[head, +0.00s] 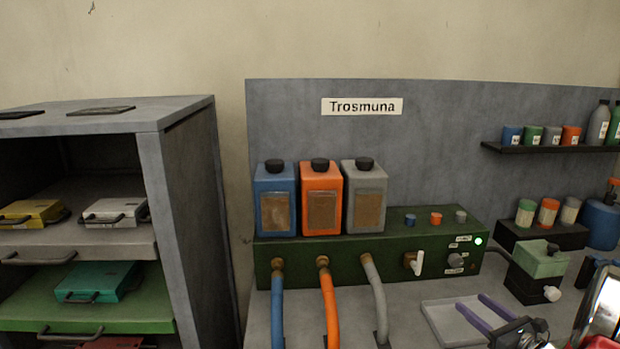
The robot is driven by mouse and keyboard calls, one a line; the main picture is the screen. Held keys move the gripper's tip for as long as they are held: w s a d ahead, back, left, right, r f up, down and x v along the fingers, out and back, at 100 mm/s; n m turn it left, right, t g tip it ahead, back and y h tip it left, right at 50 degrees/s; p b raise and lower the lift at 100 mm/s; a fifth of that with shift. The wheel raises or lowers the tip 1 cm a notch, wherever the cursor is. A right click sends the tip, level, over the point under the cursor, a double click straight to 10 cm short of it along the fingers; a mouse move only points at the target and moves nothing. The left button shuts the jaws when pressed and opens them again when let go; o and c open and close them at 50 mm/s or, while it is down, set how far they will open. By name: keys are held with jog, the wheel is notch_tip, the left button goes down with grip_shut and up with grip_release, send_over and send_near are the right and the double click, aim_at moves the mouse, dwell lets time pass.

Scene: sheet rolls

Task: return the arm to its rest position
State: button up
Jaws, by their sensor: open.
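My gripper (470,301) shows at the lower right of the head view. Its two purple fingers are spread apart with nothing seen between them. They point up and left over a shallow pale tray (437,318) on the grey bench. I cannot tell whether they touch the tray. The dark gripper body is cut by the bottom edge, and most of my arm is out of view.
A green machine (330,258) with blue, orange and grey canisters stands left of my gripper. A small green pump (541,260) stands close on the right. A dark shelf (530,148) hangs above. A grey cabinet (185,200) with drawers stands far left.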

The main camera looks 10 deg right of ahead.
jog(key=s+a+r+n+g+y, duration=0.1)
jog(key=a+r+n+g+y, duration=0.3)
jog(key=a, duration=0.7)
jog(key=s+a+r+n+g, duration=0.25)
jog(key=a+n, duration=0.45)
jog(key=a, duration=0.4)
jog(key=a+r+n+g+y, duration=0.25)
jog(key=a+n, duration=0.25)
jog(key=a, duration=0.6)
jog(key=s+a+r+n+g+h, duration=0.2)
jog(key=s+a+n+g+h, duration=0.15)
jog(key=s+a+n, duration=0.55)
jog(key=s+r+n+h, duration=0.1)
jog(key=s+n+h, duration=0.1)
jog(key=s+n, duration=0.2)
jog(key=s+r+n+t+h, duration=0.1)
jog(key=s+n+h, duration=0.2)
jog(key=s+n, duration=0.2)
jog(key=shift+s+d+r, duration=0.25)
jog(key=shift+s+d, duration=0.05)
jog(key=shift+s, duration=0.95)
